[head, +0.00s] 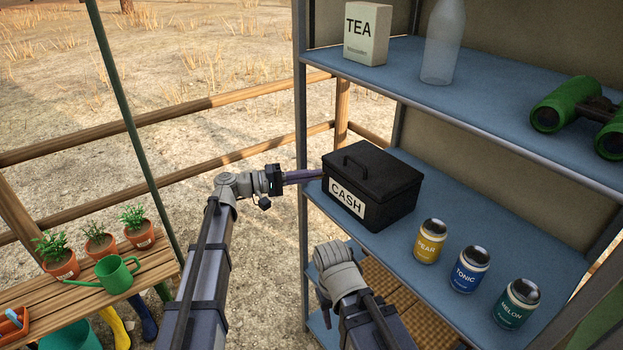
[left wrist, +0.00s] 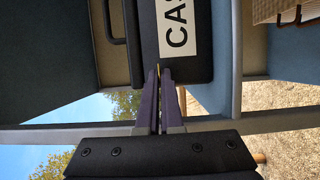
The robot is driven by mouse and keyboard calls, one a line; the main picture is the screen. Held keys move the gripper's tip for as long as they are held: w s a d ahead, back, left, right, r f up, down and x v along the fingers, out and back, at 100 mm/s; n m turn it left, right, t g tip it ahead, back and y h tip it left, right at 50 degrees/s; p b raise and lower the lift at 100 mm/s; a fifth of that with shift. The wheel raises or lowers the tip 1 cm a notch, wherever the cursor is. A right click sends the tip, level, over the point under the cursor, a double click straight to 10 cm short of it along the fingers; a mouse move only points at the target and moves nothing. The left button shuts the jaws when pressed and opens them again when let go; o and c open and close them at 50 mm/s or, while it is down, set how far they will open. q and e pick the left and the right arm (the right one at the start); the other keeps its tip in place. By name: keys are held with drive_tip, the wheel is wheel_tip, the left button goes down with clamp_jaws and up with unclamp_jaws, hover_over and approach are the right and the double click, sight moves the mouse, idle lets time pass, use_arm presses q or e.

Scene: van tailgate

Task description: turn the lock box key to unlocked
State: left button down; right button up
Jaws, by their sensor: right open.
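The black lock box (head: 372,183) with a white CASH label stands on the middle blue shelf, lid down and handle on top. In the left wrist view, its dark front and label (left wrist: 177,28) fill the upper middle. My left gripper (head: 318,174) reaches the left side of the box with its purple fingers. In the left wrist view the fingers are nearly together, with a thin yellow bit, the key (left wrist: 158,68), between the tips. The key's turn position is too small to tell. My right arm rises at lower middle; its gripper fingers do not show.
Pear, tonic and melon cans (head: 468,270) stand right of the box on the same shelf (head: 530,265). A tea box (head: 367,33), a bottle and binoculars are on the shelf above. The shelf's upright post (head: 301,130) is close to my left gripper. A plant bench stands at left.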

use_arm(q)
drive_tip(key=shift+f, duration=0.1)
drive_tip(key=c, duration=1.5)
unclamp_jaws()
drive_tip(key=shift+c, duration=0.2)
drive_tip(key=o, duration=0.5)
drive_tip(key=shift+c, duration=0.2)
drive_tip(key=v, duration=0.7)
drive_tip(key=shift+s+a, duration=0.15)
drive_tip(key=shift+a, duration=0.25)
